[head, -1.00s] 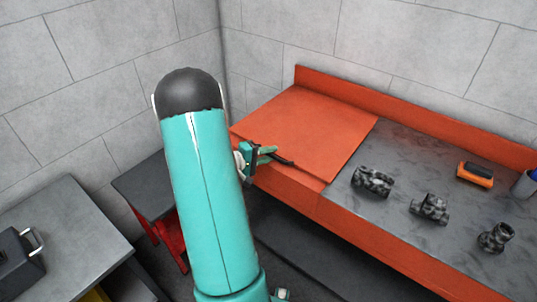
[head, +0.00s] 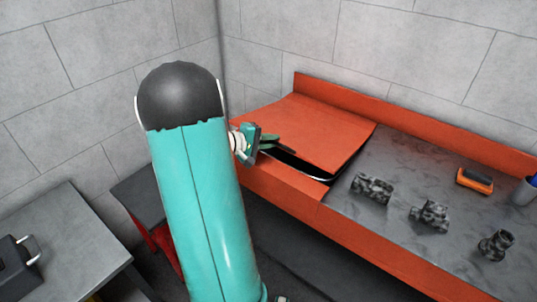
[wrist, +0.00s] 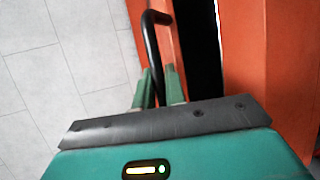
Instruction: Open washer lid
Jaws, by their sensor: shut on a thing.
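The washer lid (head: 310,130) is a flat orange panel at the left end of the orange washer. Its front edge is raised a little, and a dark gap shows under it. My gripper (head: 268,145) is at the lid's front edge, partly hidden by my arm. In the wrist view my gripper's green fingers (wrist: 159,90) are shut on the black bar handle (wrist: 150,38) of the lid. The dark opening (wrist: 202,50) shows to the right of the lid edge there.
Several dark mottled metal parts, one a fitting (head: 372,188), stand on the grey worktop (head: 400,155) right of the lid. An orange-and-black brush-like item (head: 475,180) lies farther right. A grey bench (head: 60,235) is at the left. Block walls close in behind.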

